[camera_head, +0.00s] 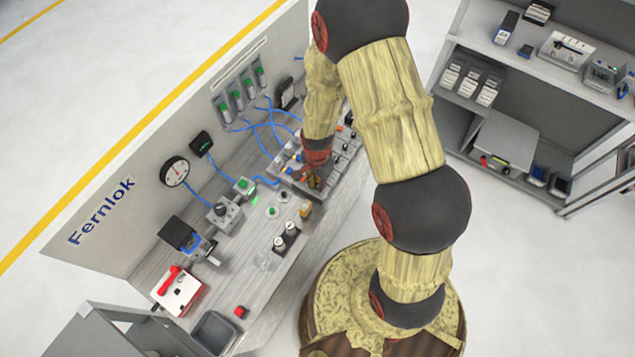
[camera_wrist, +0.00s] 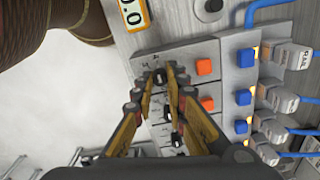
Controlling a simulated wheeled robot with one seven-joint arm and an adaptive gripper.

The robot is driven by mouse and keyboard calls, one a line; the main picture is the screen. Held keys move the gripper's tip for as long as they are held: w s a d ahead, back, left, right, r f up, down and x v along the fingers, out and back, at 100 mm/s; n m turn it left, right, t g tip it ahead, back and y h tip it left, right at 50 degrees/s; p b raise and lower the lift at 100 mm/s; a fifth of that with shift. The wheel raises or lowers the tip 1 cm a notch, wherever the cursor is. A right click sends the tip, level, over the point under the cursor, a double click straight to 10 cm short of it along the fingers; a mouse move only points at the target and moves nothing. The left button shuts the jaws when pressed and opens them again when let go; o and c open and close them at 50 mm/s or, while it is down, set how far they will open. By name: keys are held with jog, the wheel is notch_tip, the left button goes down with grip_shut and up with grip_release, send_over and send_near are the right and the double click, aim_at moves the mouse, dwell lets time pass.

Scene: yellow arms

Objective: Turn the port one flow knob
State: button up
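In the wrist view, a valve panel (camera_wrist: 190,50) carries a column of small dark flow knobs. The topmost knob (camera_wrist: 159,81) lies between the fingertips of my gripper (camera_wrist: 161,75), one finger on each side. The fingers are apart by about the knob's width; I cannot tell whether they touch it. Another dark knob (camera_wrist: 177,140) shows lower, between the spread finger bases. Port numbers are too small to read. In the head view, my gripper (camera_head: 316,180) is down at the panel on the bench, and it and my arm hide most of the knobs.
Orange buttons (camera_wrist: 204,67) and blue buttons (camera_wrist: 243,97) sit right of the knobs, close to the right finger. Grey connectors with blue hoses (camera_wrist: 290,55) line the far side. A yellow-framed display (camera_wrist: 133,14) is above. A gauge (camera_head: 174,171) stands on the back panel.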

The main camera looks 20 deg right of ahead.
grip_shut()
jog(key=shift+w+n, duration=0.1)
jog(key=shift+n, duration=0.2)
jog(key=n+b, duration=0.1)
jog(key=n, duration=0.2)
jog(key=shift+n, duration=0.3)
jog(key=shift+n+b, duration=0.4)
jog(key=shift+n, duration=1.8)
jog(key=o, duration=0.5)
grip_release()
jog(key=shift+o, duration=0.2)
notch_tip(320, 180, up, 12)
